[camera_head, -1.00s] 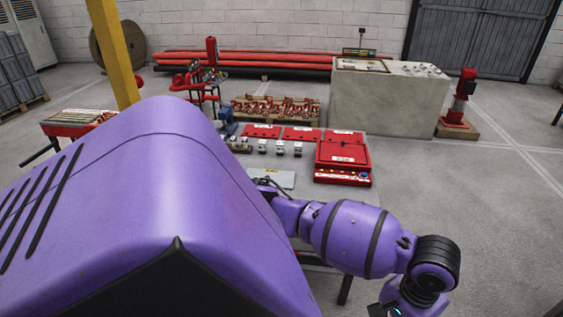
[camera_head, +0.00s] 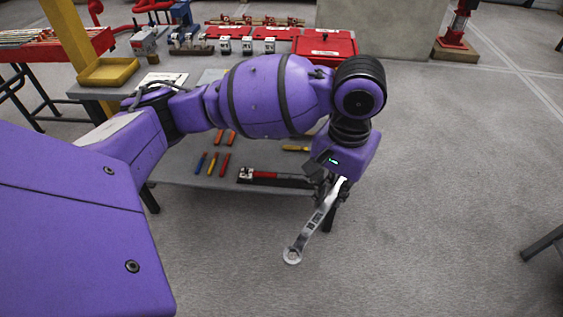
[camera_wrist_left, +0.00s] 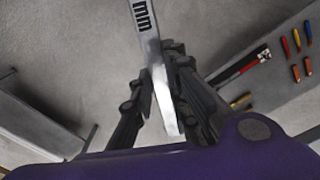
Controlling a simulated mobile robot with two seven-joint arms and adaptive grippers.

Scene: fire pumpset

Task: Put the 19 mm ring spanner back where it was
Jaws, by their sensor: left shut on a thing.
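My left gripper (camera_head: 333,187) is shut on a silver ring spanner (camera_head: 318,222). The spanner hangs tilted down to the left, its ring end lowest, in the air beyond the bench's front right corner. In the left wrist view the spanner (camera_wrist_left: 146,38) lies between the fingers of the left gripper (camera_wrist_left: 166,85), and black letters "mm" show on its shank; the size number is out of the picture. The right gripper is not in view.
A grey bench (camera_head: 180,172) carries screwdrivers (camera_head: 213,164), a red-handled wrench (camera_head: 277,177) and a yellow tray (camera_head: 108,72). A red case (camera_head: 325,46) stands at the back. My left arm hides part of the bench.

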